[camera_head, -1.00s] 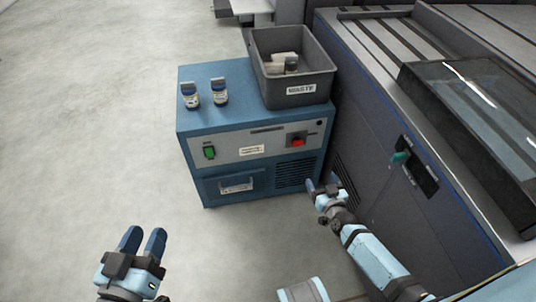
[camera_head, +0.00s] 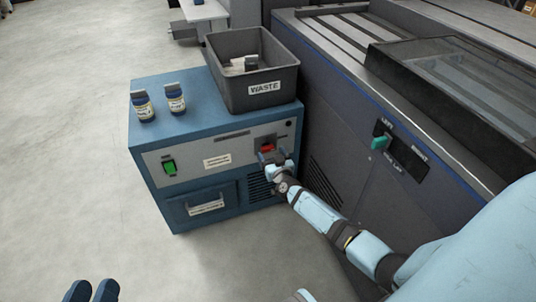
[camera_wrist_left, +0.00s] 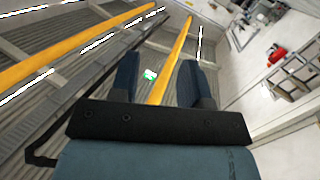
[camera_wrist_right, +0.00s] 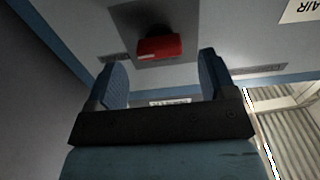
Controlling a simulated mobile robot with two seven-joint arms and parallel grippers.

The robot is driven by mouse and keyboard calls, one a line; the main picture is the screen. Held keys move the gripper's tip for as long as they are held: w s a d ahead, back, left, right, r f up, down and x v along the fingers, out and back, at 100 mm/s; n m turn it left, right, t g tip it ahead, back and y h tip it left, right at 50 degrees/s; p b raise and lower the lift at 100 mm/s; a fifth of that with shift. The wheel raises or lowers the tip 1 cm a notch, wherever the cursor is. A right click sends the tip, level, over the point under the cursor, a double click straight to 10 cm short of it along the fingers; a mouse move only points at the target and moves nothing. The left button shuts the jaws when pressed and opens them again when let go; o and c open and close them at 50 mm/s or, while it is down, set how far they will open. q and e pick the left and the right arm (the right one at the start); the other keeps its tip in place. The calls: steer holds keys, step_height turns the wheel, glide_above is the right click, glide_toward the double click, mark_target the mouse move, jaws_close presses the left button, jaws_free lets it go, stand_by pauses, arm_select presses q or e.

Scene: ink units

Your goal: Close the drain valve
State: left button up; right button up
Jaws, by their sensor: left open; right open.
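The drain valve appears to be the red handle (camera_head: 267,148) on a dark plate at the right of the blue unit's (camera_head: 165,203) front panel. In the right wrist view the red handle (camera_wrist_right: 160,47) lies crosswise, ahead of and between the fingertips. My right gripper (camera_head: 270,158) is open right in front of it; its fingers (camera_wrist_right: 160,75) also show apart in the right wrist view, with nothing visibly held. I cannot tell whether they touch the handle. My left gripper (camera_head: 92,290) is open and empty at the bottom left, well away from the unit.
A green switch (camera_head: 169,168) is at the panel's left. The floor at left is clear.

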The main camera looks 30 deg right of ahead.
mark_target(269, 149)
steer(key=x, duration=0.2)
steer(key=shift+w+d+f+b, duration=0.1)
steer(key=shift+w+f+b, duration=0.05)
steer(key=shift+w+b, duration=0.2)
steer(key=shift+w+d, duration=0.1)
steer(key=shift+w, duration=0.35)
arm_select(q)
steer(key=shift+w+a+m, duration=0.25)
steer(key=shift+w+m, duration=0.15)
steer(key=shift+m, duration=0.1)
arm_select(e)
steer(key=c, duration=0.9)
